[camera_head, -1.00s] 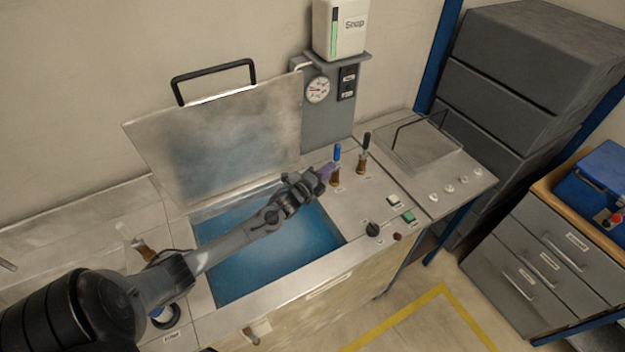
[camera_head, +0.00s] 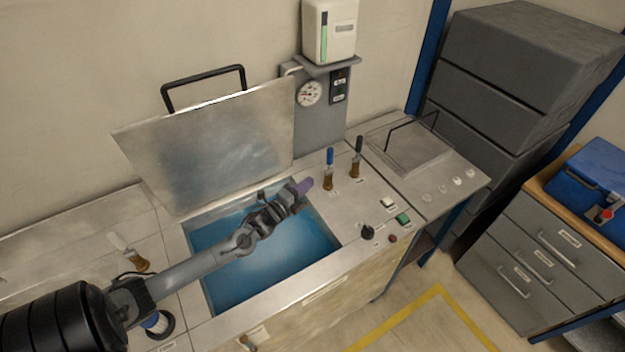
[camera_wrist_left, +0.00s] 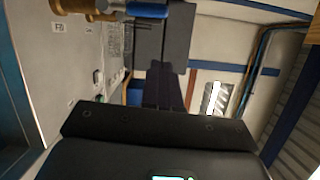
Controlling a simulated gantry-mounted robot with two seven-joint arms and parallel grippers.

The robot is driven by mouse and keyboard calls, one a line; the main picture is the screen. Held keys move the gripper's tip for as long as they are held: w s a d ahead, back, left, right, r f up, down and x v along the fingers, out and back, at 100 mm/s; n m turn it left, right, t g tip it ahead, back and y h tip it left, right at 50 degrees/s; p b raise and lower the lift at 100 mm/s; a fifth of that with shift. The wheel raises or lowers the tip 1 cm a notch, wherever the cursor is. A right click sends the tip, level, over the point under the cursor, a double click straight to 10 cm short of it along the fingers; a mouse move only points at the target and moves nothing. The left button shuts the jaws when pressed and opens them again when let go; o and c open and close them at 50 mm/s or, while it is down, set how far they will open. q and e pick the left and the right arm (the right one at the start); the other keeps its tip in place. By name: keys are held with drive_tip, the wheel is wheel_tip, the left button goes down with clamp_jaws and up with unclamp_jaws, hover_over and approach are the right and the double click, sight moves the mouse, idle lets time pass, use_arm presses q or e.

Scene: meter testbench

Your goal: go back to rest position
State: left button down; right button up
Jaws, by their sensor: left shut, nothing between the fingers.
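My left gripper (camera_head: 303,187) is over the right part of the open basin (camera_head: 265,255) with blue liquid. Its purple fingertips are shut and empty. They are a short way left of the blue-handled valve (camera_head: 329,158) and apart from it. In the left wrist view the dark gripper fingers (camera_wrist_left: 165,88) point away from me, and the brass-and-blue valve (camera_wrist_left: 148,10) shows at the top. My right gripper is not in view.
The basin's metal lid (camera_head: 205,140) stands raised behind it with a black handle. A black-handled valve (camera_head: 356,157), a black knob (camera_head: 367,232) and a green button (camera_head: 403,219) are on the panel to the right. A gauge (camera_head: 309,93) is on the back post.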

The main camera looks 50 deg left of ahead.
use_arm(q)
drive_tip(key=s+d+f+n+g+h, duration=0.1)
drive_tip(key=s+d+f+n+g, duration=0.1)
drive_tip(key=s+d, duration=0.35)
drive_tip(key=s+d+f+n+g, duration=0.1)
drive_tip(key=s+d+f, duration=0.15)
drive_tip(key=d, duration=0.55)
drive_tip(key=s+d+f+n+g+h, duration=0.1)
drive_tip(key=s+d+f+n+g, duration=0.15)
drive_tip(key=d, duration=0.45)
drive_tip(key=s+d+r+n+g+h, duration=0.1)
drive_tip(key=s+d+r+n+g, duration=0.3)
drive_tip(key=s+d, duration=0.3)
drive_tip(key=s+d+r+n+g+p, duration=0.1)
drive_tip(key=s+r+n+g, duration=0.1)
drive_tip(key=s+n+g, duration=0.55)
wheel_tip(320, 180, up, 13)
drive_tip(key=s+m+t+p, duration=0.1)
drive_tip(key=m+t+p, duration=0.15)
drive_tip(key=p, duration=1.15)
wheel_tip(320, 180, down, 61)
drive_tip(key=b, duration=6.1)
drive_tip(key=shift+d+b, duration=0.15)
drive_tip(key=shift+b, duration=0.15)
